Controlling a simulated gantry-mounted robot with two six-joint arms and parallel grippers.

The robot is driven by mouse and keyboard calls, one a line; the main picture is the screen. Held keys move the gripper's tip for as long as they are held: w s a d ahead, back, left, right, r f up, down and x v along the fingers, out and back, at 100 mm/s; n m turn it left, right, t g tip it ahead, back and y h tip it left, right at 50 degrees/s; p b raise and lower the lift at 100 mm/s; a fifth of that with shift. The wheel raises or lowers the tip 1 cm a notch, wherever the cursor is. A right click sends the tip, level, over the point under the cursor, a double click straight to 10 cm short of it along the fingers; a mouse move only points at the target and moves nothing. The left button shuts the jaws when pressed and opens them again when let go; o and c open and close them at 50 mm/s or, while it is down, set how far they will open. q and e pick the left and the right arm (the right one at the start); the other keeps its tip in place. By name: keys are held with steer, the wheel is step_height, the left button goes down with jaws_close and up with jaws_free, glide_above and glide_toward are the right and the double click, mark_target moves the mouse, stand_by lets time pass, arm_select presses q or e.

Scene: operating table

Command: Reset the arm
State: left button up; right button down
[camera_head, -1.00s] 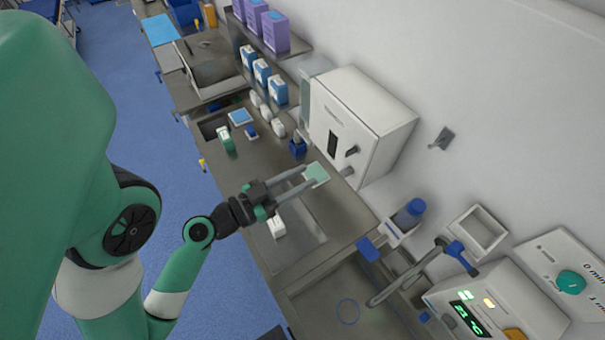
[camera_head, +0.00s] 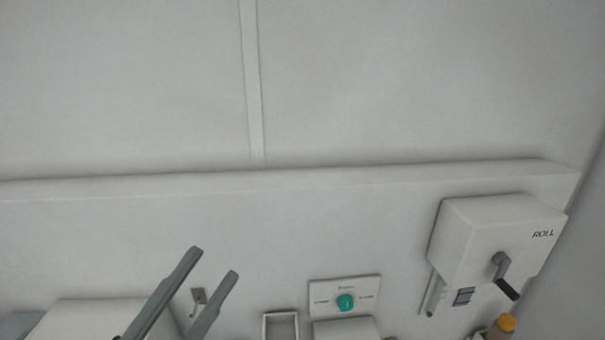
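My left gripper (camera_head: 215,262) shows at the lower left of the head view. Only its two long grey fingers are clearly visible, pointing up and to the right. They are apart, with nothing between them. The rest of the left arm is below the picture's edge. My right gripper is not in view.
A pale wall fills most of the view. A white box marked ROLL (camera_head: 490,240) with a crank hangs at the right. A panel with a green knob (camera_head: 345,302) and a white tray (camera_head: 281,326) show at the bottom. A white cabinet (camera_head: 95,318) is at lower left.

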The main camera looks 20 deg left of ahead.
arm_select(q)
steer(key=s+d+r+n+t, duration=0.1)
steer(key=d+r, duration=0.1)
steer(key=r, duration=0.5)
steer(key=s+d+r+n+t, duration=0.1)
steer(key=d+r+t, duration=0.1)
steer(key=r, duration=0.6)
steer(key=a+n+y, duration=0.1)
steer(key=n+y, duration=0.1)
steer(key=n, duration=0.1)
steer(key=w+a+n+y, duration=0.1)
steer(key=a+n+y, duration=0.1)
steer(key=n+y, duration=0.1)
steer(key=w+a+n+y, duration=0.1)
steer(key=n+y, duration=0.2)
steer(key=shift+a+f+t+p, duration=0.1)
steer(key=shift+a+t+p, duration=0.2)
steer(key=shift+a+t, duration=0.1)
